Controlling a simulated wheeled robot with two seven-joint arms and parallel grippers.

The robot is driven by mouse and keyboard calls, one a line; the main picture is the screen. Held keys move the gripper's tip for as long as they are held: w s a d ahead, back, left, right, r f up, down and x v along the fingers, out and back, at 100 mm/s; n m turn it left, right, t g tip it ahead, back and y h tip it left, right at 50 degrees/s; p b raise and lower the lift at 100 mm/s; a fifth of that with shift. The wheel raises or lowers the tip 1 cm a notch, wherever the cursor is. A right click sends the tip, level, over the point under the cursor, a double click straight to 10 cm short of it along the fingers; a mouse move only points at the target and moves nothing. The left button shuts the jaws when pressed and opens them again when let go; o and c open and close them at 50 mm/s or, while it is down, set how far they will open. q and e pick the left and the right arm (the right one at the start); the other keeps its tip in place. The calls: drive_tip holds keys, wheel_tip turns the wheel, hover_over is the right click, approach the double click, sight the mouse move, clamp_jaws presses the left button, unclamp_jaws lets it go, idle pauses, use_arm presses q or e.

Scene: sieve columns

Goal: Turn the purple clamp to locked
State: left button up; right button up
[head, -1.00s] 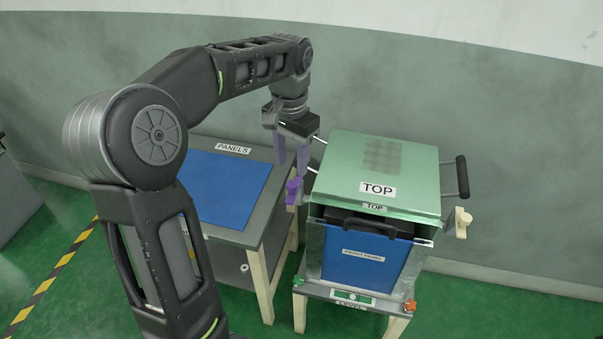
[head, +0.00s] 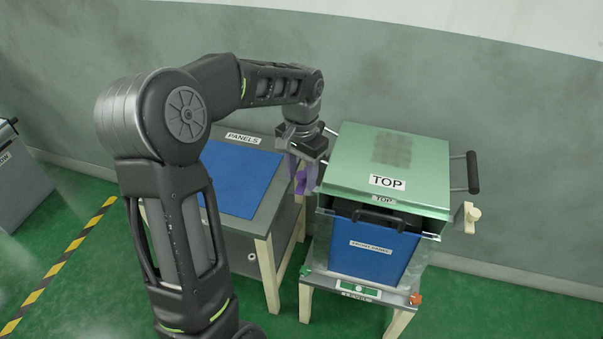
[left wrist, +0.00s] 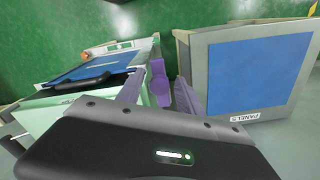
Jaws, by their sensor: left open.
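The purple clamp (head: 300,184) is on the left side of the green-topped sieve box (head: 385,165), near its upper front corner. My left gripper (head: 302,178) comes down over the clamp from above, with its fingers around it in the head view. In the left wrist view the clamp (left wrist: 159,88) shows between the two open purple-grey fingers (left wrist: 160,95). I cannot tell whether the fingers touch it. My right gripper is out of view.
A table with a blue panel (head: 238,180) and a PANELS label stands left of the box. A cream clamp (head: 467,217) and a black handle (head: 473,172) are on the box's right side. A black handle (head: 380,220) crosses the front above a blue front panel (head: 372,254).

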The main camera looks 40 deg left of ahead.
use_arm(q)
clamp_jaws()
idle(0.5)
idle(1.0)
